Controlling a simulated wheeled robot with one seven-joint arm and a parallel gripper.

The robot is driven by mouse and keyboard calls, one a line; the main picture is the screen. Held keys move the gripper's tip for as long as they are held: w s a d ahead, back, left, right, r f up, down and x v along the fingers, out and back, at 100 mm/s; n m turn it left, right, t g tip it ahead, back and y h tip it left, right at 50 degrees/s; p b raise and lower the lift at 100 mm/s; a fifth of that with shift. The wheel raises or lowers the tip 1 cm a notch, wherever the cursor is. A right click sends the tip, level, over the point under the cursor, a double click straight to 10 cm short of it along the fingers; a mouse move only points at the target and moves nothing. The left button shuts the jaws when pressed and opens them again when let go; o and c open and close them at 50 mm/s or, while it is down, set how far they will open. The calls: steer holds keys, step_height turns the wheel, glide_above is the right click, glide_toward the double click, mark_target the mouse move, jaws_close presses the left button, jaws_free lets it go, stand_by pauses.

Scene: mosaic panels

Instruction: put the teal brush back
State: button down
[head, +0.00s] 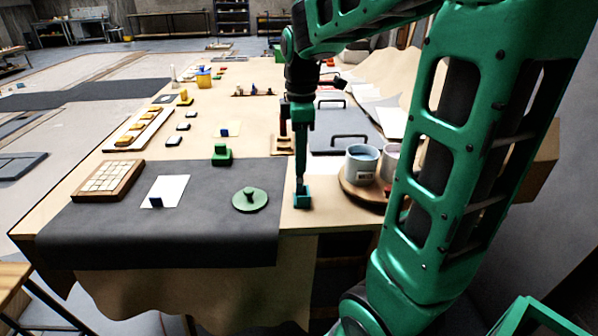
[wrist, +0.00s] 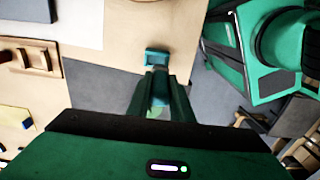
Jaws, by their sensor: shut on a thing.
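The teal brush (head: 302,197) hangs below my gripper (head: 300,178), its block-like teal end downward. It is low over the bare strip of table right of the dark mat; I cannot tell whether it touches the table. In the wrist view the teal brush (wrist: 163,57) sticks out beyond the fingers of my gripper (wrist: 159,88), which is shut on it. Most of its handle is hidden between the fingers.
Two cups (head: 361,163) stand on a round wooden board (head: 352,191) close to the right. The table's front edge is near.

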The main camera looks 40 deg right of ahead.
mark_target(299, 177)
steer(key=shift+w+d+f, duration=0.3)
steer(key=shift+d+f, duration=0.05)
steer(key=shift+d, duration=0.15)
steer(key=shift+f, duration=2)
steer(key=c, duration=1.6)
jaws_free()
steer(key=shift+f, duration=0.1)
steer(key=shift+o, duration=0.2)
